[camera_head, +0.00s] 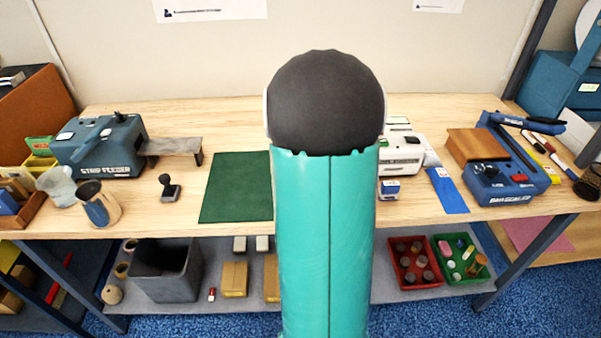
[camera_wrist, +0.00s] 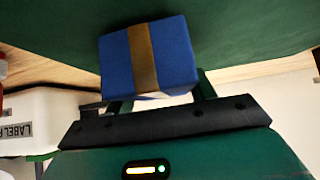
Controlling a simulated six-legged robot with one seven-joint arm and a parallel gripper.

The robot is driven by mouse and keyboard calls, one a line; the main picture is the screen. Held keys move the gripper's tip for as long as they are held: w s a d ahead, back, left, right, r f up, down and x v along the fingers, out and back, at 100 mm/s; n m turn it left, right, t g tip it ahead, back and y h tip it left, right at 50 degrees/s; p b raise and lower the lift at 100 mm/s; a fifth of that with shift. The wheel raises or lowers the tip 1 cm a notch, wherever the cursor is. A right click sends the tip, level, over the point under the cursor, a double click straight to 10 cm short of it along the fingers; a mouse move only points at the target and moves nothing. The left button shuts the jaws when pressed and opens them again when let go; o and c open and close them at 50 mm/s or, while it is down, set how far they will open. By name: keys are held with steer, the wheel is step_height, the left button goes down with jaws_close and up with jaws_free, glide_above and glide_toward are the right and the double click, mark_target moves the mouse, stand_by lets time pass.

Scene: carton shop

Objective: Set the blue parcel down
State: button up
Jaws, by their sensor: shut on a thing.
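The blue parcel (camera_wrist: 170,52) with a brown band around it shows in the wrist view. My gripper (camera_wrist: 160,97) is shut on it, with a dark green finger at each side. The green mat (camera_wrist: 250,25) fills the top of that view beyond the parcel. I cannot tell whether the parcel touches the mat. In the head view the mat (camera_head: 232,190) lies on the wooden table, left of my arm. My arm hides the mat's right part, my gripper and the parcel there.
A white label machine (camera_head: 400,155) stands right of my arm; it also shows in the wrist view (camera_wrist: 40,118). A stamp (camera_head: 169,188) and the blue strip feeder (camera_head: 100,147) stand left of the mat. A blue bag sealer (camera_head: 505,183) is at right. The visible mat is bare.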

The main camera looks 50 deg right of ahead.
steer(key=shift+s+a+f, duration=0.1)
steer(key=shift+s+a, duration=0.05)
steer(key=shift+s, duration=0.25)
steer(key=shift+w+f, duration=0.15)
steer(key=shift+w, duration=0.1)
steer(key=shift+s, duration=0.2)
steer(key=shift+f, duration=0.15)
steer(key=o, duration=0.9)
steer(key=shift+w, duration=0.15)
steer(key=shift+o, duration=1)
